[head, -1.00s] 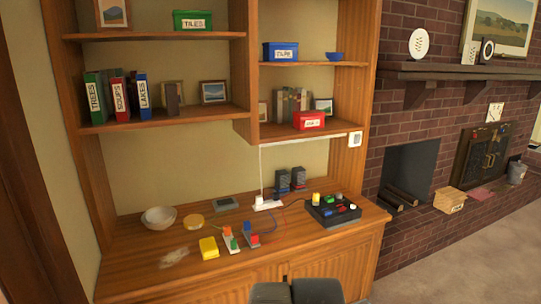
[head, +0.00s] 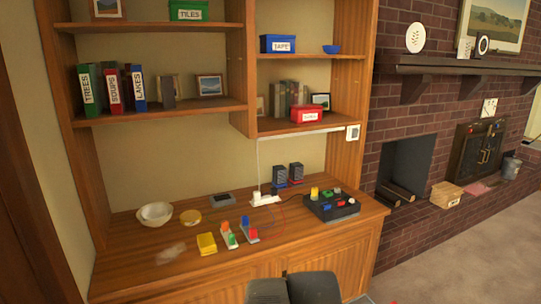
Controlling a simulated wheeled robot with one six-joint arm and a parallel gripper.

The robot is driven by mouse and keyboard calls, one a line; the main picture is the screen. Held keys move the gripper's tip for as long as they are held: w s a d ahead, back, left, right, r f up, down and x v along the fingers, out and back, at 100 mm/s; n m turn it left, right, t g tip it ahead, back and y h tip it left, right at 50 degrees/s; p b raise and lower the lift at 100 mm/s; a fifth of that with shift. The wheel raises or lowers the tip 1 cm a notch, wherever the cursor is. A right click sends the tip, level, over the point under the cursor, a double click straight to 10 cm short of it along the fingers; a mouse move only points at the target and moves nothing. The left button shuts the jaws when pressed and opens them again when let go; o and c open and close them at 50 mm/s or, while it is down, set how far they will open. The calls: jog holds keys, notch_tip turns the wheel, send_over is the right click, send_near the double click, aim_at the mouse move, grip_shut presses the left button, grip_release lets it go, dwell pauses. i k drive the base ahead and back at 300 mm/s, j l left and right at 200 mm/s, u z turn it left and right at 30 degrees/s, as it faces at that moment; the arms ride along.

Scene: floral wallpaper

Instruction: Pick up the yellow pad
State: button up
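A yellow pad (head: 207,244), small and block-shaped, lies on the wooden counter (head: 150,270), left of the small colored switch blocks. A dark two-part shape of mine (head: 293,289) shows at the bottom edge, in front of the counter and well apart from the pad. Its fingertips cannot be made out, so I cannot tell whether my gripper is open or shut. Nothing is seen touching the pad.
A black control box (head: 332,207) is farther right. Shelves hang above.

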aim_at(205, 242)
jog(key=i+j+u, duration=0.25)
jog(key=i, duration=0.2)
jog(key=i+j+u, duration=0.25)
jog(key=i, duration=0.2)
jog(key=i+j+u, duration=0.25)
jog(key=i, duration=0.25)
jog(key=l, duration=0.1)
